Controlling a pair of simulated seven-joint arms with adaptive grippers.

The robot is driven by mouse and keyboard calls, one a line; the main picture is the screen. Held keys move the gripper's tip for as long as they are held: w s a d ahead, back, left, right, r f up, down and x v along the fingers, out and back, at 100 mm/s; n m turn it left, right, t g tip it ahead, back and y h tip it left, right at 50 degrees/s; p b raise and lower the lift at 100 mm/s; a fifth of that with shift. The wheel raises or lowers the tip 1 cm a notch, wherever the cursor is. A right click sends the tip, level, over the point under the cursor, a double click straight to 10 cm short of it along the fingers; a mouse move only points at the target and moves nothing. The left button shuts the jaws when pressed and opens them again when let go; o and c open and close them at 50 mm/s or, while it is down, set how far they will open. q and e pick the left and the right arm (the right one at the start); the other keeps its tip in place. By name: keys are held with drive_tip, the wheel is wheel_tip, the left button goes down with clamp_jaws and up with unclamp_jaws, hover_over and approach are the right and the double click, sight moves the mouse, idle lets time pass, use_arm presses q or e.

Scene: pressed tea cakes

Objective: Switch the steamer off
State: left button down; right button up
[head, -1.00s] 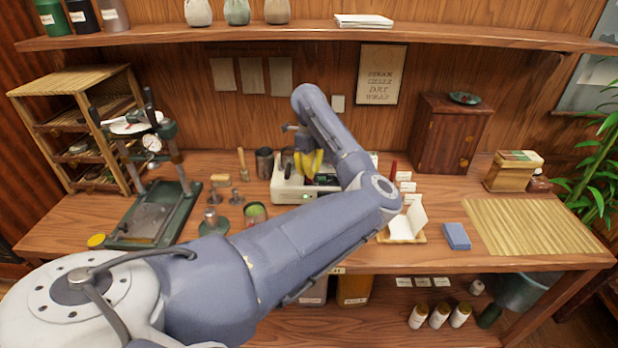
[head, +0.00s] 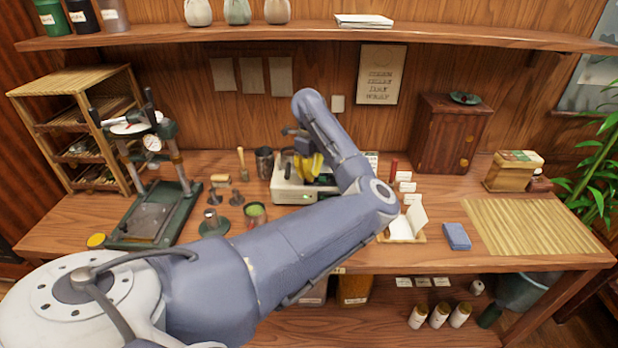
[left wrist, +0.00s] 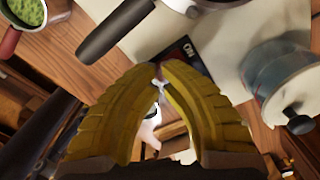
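The steamer (head: 288,193) is a cream box on the bench, with a small green light on its front. My left forearm hides its right part. My left gripper (head: 312,172) has yellow fingers and points down over the steamer's top. In the left wrist view, the fingertips of my left gripper (left wrist: 160,68) come together beside a dark switch plate (left wrist: 187,50) marked ON, on the cream surface (left wrist: 228,45). A small pale piece shows between the fingers; I cannot tell whether it is the switch lever or whether they touch it. My right gripper is out of view.
In the left wrist view, a black handle (left wrist: 115,30) and a metal canister (left wrist: 285,80) flank the fingers. A green press (head: 150,210) stands left on the bench. A dark wooden cabinet (head: 440,135) stands right. The bamboo mat (head: 530,215) is clear.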

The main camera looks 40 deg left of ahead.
use_arm(q)
drive_tip(key=shift+f, duration=0.9)
idle(0.4)
drive_tip(key=shift+r, duration=3.5)
